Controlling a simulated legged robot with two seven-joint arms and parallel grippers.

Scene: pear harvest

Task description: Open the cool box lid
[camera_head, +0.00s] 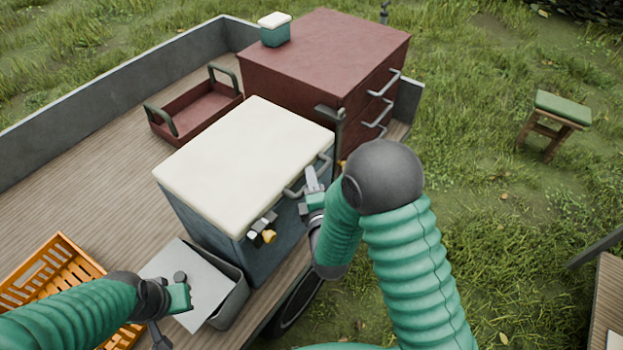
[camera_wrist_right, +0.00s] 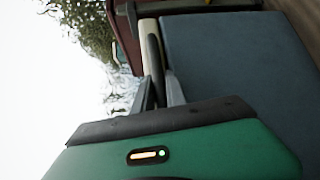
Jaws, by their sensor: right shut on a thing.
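The cool box (camera_head: 205,232) is a blue-grey box with a thick cream lid (camera_head: 245,160); the lid lies flat on it, closed. A grey bar handle (camera_head: 325,164) runs along the lid's right-hand edge. My right gripper (camera_head: 312,182) is at this edge, shut on the handle. In the right wrist view, the fingers (camera_wrist_right: 160,92) close around the dark handle (camera_wrist_right: 154,58), beside the cream lid edge and the blue-grey wall (camera_wrist_right: 230,60). My left gripper (camera_head: 172,315) hangs over a grey bin, away from the cool box; its fingers are too unclear to judge.
A dark red drawer chest (camera_head: 330,50) stands right behind the cool box, with a small teal box (camera_head: 275,30) on top. A red tray (camera_head: 195,112), an orange crate (camera_head: 60,268) and a grey bin (camera_head: 232,302) share the wooden bed (camera_head: 90,170). A stool (camera_head: 560,110) stands on the grass.

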